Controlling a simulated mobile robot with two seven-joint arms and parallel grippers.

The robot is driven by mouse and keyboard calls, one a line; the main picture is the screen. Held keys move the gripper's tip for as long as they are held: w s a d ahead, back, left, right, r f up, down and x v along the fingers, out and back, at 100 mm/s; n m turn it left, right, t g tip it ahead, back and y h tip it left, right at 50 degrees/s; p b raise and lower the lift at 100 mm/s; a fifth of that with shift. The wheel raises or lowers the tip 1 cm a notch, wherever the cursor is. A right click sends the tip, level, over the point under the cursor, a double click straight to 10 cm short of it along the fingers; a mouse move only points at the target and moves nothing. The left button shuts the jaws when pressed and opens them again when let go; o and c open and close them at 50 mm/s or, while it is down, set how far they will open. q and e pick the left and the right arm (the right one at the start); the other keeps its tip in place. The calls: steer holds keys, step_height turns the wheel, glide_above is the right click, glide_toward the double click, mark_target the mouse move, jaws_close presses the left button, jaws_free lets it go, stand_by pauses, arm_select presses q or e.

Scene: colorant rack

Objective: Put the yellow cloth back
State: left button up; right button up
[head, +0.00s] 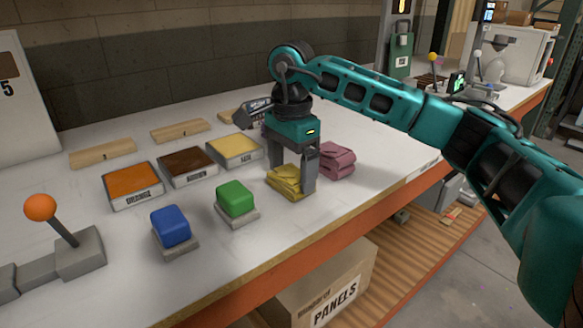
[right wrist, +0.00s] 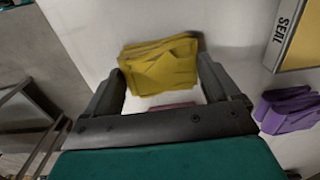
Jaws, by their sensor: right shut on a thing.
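The folded yellow cloth (head: 286,184) is at the front of the white table, between the fingers of my right gripper (head: 291,180). The gripper points down and is shut on it. In the right wrist view the yellow cloth (right wrist: 160,66) shows between the two fingers (right wrist: 163,88). I cannot tell whether it touches the table or hangs just above it. My left gripper is not in view.
A folded pink cloth (head: 337,160) lies just right of the gripper. A purple cloth (right wrist: 290,108) shows in the right wrist view. Green (head: 236,198) and blue (head: 171,226) blocks stand left of the yellow cloth; orange (head: 132,183), brown (head: 187,165) and yellow (head: 234,150) trays lie behind.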

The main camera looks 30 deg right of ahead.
mark_target(291, 174)
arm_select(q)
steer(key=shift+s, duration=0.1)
arm_select(e)
steer(key=shift+f, duration=0.1)
steer(key=shift+f, duration=0.15)
steer(key=o, duration=0.7)
steer(key=shift+c, duration=0.2)
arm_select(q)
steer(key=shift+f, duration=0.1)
arm_select(e)
steer(key=shift+r, duration=0.35)
arm_select(q)
steer(key=p, duration=0.1)
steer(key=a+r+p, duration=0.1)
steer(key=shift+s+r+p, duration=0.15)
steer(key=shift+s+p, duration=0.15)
steer(key=shift+p, duration=0.1)
arm_select(e)
step_height(291, 174, up, 12)
